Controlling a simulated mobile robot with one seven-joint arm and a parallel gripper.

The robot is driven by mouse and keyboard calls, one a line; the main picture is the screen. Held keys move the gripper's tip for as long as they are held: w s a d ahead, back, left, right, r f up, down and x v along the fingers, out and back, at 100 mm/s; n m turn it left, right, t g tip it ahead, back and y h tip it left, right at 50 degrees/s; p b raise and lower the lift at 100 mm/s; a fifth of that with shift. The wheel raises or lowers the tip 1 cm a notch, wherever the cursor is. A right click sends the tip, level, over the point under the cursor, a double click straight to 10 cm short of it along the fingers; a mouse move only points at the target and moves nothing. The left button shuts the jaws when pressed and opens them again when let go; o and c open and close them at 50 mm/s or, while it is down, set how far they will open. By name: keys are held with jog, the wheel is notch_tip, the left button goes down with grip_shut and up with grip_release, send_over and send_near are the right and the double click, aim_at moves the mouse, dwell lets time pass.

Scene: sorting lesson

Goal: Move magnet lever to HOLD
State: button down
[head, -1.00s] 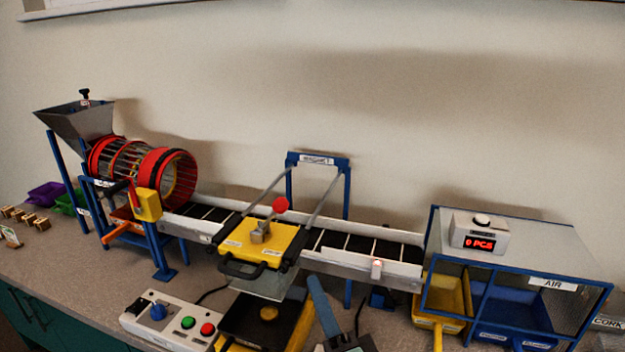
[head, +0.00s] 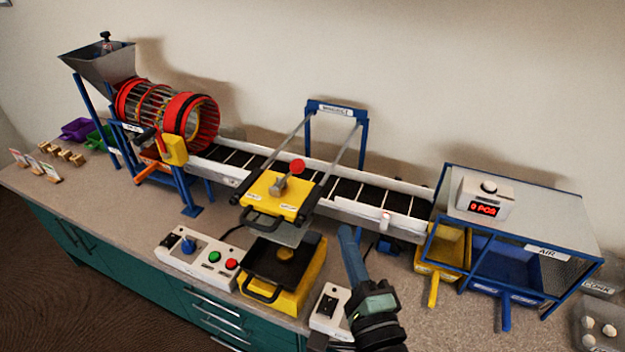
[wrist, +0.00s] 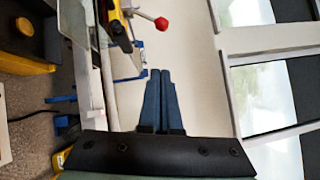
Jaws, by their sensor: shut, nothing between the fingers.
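The magnet lever has a red ball knob (head: 297,167) and a short grey stem. It leans up and to the right from the yellow magnet box (head: 262,187), which sits over the conveyor under the blue magnet frame (head: 336,109). Two small white labels on the box are too small to read. My gripper (head: 347,232) is in front of the conveyor, right of the box and apart from the lever, with blue fingers pressed together. In the wrist view, my gripper (wrist: 160,72) is shut and empty, and the red knob (wrist: 161,23) is just beyond its tips.
The conveyor (head: 350,192) runs behind my gripper, with a red sieve drum (head: 190,120) at left and a sorting cage (head: 545,205) at right. A yellow tray (head: 310,270), a button box (head: 195,252) and a small white switch box (head: 325,305) stand in front.

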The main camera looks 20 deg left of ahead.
jog(key=r+p, duration=0.2)
send_over(310, 207)
jog(key=d, duration=0.4)
jog(key=shift+a+r+p, duration=0.15)
jog(key=shift+a+p, duration=0.4)
jog(key=shift+a, duration=1.3)
jog(key=shift+r, duration=0.15)
jog(key=shift+a+r+n+p, duration=0.1)
jog(key=shift+r+n+p, duration=0.15)
jog(key=shift+p, duration=0.5)
